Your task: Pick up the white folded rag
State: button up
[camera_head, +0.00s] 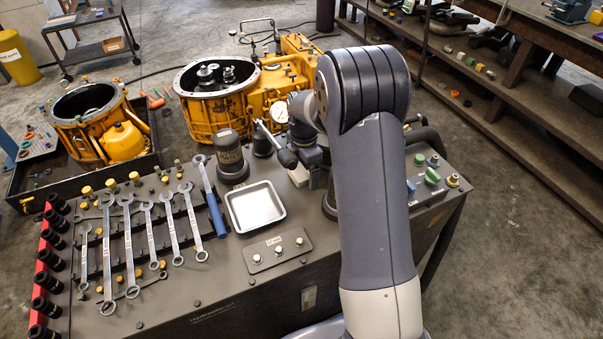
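A small white patch (299,176) shows on the workbench top, just left of my arm. It may be the white folded rag, but most of it is hidden, so I cannot tell its shape. My gripper (311,166) points down over this patch, at the far end of my arm. Its fingers are dark and small here and partly covered by my own arm. I cannot tell whether they are open or shut, or whether they touch the white thing.
A silver tray (238,228) lies on the bench, left of my arm. Several wrenches (150,236) and black sockets (46,283) lie further left. A dark cylinder (229,157) stands near the gripper. The yellow transmission housing (207,116) is behind the bench. Shelves (520,128) are at right.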

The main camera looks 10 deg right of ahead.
aim_at(304, 170)
jog(key=c, duration=0.9)
jog(key=shift+r, duration=0.15)
jog(key=shift+c, duration=0.2)
notch_tip(304, 170, up, 18)
jog(key=o, duration=0.4)
jog(key=c, duration=0.3)
jog(key=shift+s, duration=0.1)
